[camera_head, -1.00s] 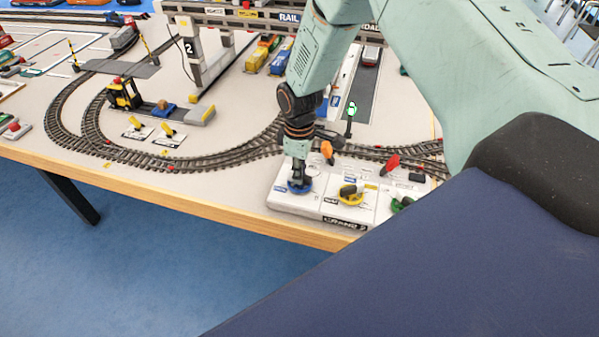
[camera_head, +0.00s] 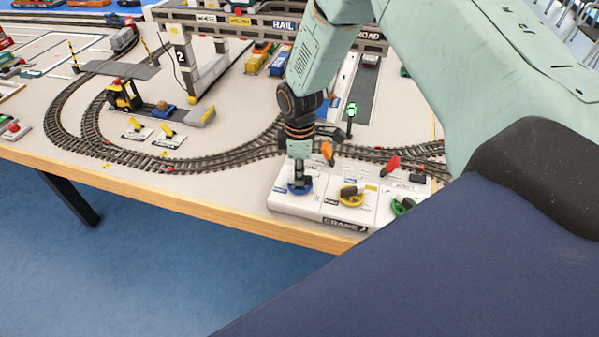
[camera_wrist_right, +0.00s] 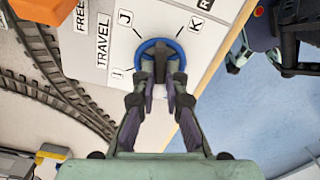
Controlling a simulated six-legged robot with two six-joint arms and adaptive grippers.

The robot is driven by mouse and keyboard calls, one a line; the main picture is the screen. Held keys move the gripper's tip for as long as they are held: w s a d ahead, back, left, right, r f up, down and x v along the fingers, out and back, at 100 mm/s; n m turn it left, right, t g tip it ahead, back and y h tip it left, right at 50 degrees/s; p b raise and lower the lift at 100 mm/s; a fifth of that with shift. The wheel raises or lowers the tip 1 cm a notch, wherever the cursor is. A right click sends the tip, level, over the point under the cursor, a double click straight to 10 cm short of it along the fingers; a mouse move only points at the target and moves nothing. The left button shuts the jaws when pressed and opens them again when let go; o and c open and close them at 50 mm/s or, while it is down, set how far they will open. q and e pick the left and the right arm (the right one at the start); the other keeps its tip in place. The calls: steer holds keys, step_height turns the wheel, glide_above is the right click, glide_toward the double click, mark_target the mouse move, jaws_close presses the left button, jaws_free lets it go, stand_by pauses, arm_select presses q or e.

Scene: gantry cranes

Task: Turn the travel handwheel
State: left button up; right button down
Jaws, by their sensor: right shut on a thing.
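The travel handwheel is a blue ring (camera_head: 301,190) at the left end of a white control panel (camera_head: 285,204) near the table's front edge. In the right wrist view the blue wheel (camera_wrist_right: 178,45) lies beside the word TRAVEL and the letters J and K. My right gripper (camera_head: 299,180) points down onto it. In the wrist view its fingers (camera_wrist_right: 160,88) are shut on the dark grip bar across the wheel's middle. The bar is partly hidden by the fingers. My left gripper does not show.
A yellow wheel (camera_head: 351,199) and a green wheel (camera_head: 399,206) sit right of the blue one. An orange lever (camera_head: 327,150) and a red lever (camera_head: 390,164) stand behind. Model railway track (camera_head: 215,158) curves across the table. A crane leg marked 2 (camera_head: 181,58) stands further back.

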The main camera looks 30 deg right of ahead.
steer(key=c, duration=1.4)
jaws_free()
step_height(320, 180, up, 12)
